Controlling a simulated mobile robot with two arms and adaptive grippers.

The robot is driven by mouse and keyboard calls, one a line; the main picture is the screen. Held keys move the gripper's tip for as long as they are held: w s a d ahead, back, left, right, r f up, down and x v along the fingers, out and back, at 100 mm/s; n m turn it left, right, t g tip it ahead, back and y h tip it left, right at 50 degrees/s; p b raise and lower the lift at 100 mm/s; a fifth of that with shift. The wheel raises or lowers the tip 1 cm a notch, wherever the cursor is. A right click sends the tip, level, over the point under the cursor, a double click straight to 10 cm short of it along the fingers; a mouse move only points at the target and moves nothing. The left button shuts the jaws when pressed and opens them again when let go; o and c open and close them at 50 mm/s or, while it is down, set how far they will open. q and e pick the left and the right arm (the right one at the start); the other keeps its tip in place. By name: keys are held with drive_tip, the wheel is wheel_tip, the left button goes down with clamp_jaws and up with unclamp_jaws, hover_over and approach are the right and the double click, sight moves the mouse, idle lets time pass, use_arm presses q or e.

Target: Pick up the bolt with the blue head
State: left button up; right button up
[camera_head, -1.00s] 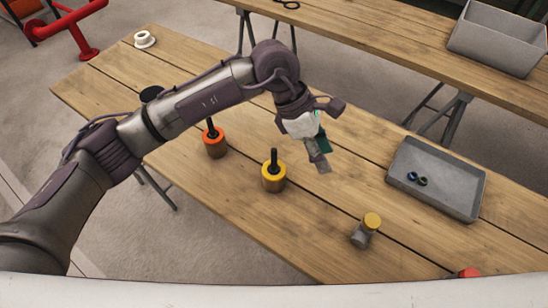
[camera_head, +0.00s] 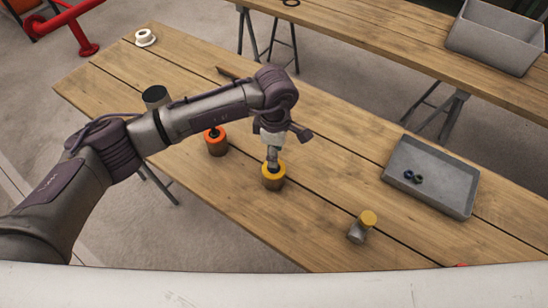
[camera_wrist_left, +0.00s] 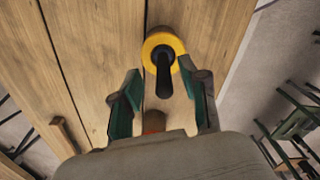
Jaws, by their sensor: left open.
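No bolt with a clearly blue head stands out. Two small dark round pieces lie in the grey tray (camera_head: 465,197), one bluish (camera_head: 408,174) and one greenish (camera_head: 417,179); whether they are bolts I cannot tell. In the left wrist view my left gripper (camera_wrist_left: 160,90) is open and empty. The yellow ring (camera_wrist_left: 163,40) with a black upright pin (camera_wrist_left: 164,78) shows there ahead of and between the fingers. My right gripper is not in view.
A white ring (camera_head: 145,38) is at the far left. A grey bin (camera_head: 497,38) stands on the back table.

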use_arm(q)
drive_tip(key=f+p, duration=0.1)
drive_tip(key=f, duration=0.2)
drive_tip(key=shift+s+a+f+p, duration=0.1)
drive_tip(key=shift+s+f+p, duration=0.1)
drive_tip(key=shift+f+p, duration=0.15)
drive_tip(key=shift+f, duration=0.4)
drive_tip(key=shift+c, duration=0.2)
clamp_jaws()
